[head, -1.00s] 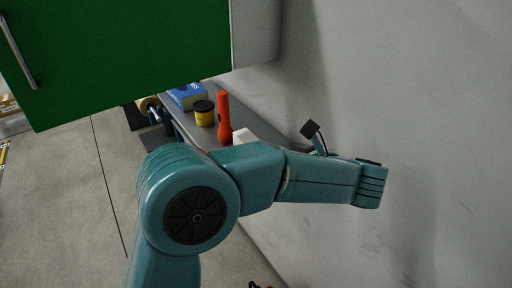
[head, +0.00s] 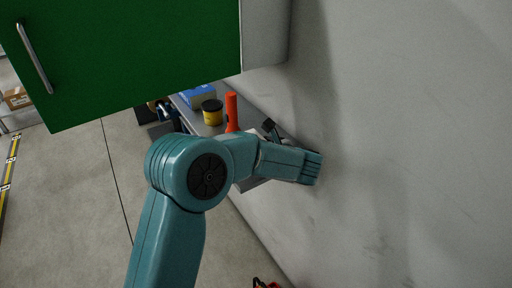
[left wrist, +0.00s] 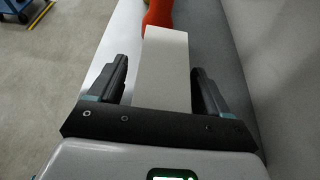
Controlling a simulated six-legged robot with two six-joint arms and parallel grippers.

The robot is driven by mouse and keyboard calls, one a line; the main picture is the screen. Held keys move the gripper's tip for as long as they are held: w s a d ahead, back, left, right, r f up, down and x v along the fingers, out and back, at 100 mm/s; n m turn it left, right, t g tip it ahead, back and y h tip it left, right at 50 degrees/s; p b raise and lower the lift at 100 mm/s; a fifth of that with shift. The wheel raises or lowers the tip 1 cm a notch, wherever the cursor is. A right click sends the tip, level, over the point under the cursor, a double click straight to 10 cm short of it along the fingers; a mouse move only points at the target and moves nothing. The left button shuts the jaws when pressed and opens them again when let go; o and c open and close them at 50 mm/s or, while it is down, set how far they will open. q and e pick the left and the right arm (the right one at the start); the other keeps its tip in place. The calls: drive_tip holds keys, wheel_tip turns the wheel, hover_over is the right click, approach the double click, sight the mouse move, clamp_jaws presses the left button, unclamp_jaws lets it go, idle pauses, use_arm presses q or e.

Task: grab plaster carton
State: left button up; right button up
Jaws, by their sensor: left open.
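The plaster carton appears to be the plain white box (left wrist: 163,72) in the left wrist view. It stands out between the two dark fingers of my left gripper (left wrist: 160,64), with a gap visible on each side. My left gripper is open and not closed on it. My right gripper is in neither view.
On the grey shelf (head: 188,116) along the wall are an orange-red flashlight (head: 232,112), a yellow tub with black lid (head: 212,112) and a blue box (head: 200,96). A green cabinet door (head: 130,60) hangs above left. Floor at left is mostly clear.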

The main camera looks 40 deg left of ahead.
use_arm(q)
drive_tip(key=shift+w+a+f, duration=0.1)
drive_tip(key=shift+a, duration=0.1)
drive_tip(key=shift+d, duration=0.1)
drive_tip(key=c, duration=1)
drive_tip(key=shift+c, duration=0.2)
